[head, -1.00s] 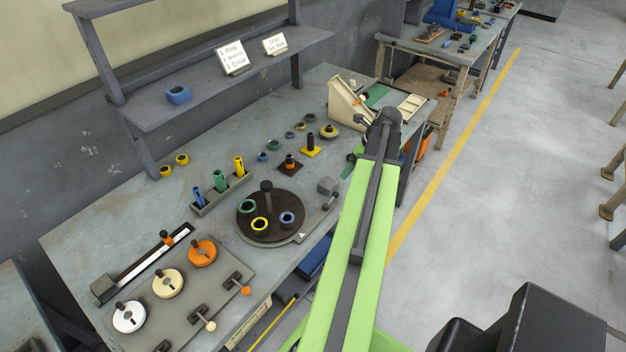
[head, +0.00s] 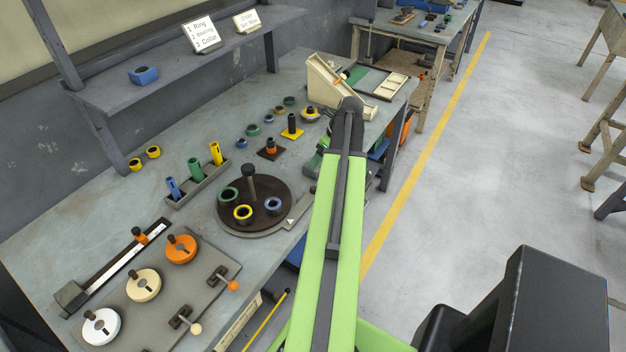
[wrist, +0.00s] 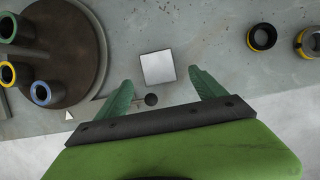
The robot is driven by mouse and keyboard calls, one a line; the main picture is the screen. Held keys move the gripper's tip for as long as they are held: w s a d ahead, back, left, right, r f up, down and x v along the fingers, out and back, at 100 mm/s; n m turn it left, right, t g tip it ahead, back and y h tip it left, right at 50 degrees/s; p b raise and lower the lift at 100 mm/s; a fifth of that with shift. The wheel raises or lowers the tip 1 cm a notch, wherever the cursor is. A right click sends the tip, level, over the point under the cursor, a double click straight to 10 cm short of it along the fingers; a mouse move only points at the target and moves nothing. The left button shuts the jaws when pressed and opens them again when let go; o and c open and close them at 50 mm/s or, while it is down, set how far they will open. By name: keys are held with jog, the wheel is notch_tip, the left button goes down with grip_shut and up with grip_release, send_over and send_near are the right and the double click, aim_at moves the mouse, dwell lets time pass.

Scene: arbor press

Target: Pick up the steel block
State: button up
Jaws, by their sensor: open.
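The steel block (wrist: 158,67) is a light grey square in the wrist view, lying on the bench top (wrist: 205,35). My gripper (wrist: 162,82) is open and empty, its two green fingers pointing toward the block from below in the picture. The fingertips lie near the block's lower left and right corners, with gaps at both sides. How high they are above the bench I cannot tell. In the head view my arm hides the block and most of the gripper.
A dark round turntable (head: 229,215) with coloured rings stands left of the block; its edge is close in the wrist view. A small lever with a dark knob (wrist: 151,100) lies between the fingers. Dark rings (wrist: 262,38) lie to the right. The bench's front edge is near.

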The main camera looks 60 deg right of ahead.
jog(key=shift+x, duration=0.8)
jog(key=shift+r, duration=0.1)
jog(key=b+x, duration=0.5)
jog(key=shift+w, duration=0.15)
jog(key=shift+a+r, duration=0.1)
jog(key=shift+c, duration=0.3)
grip_shut()
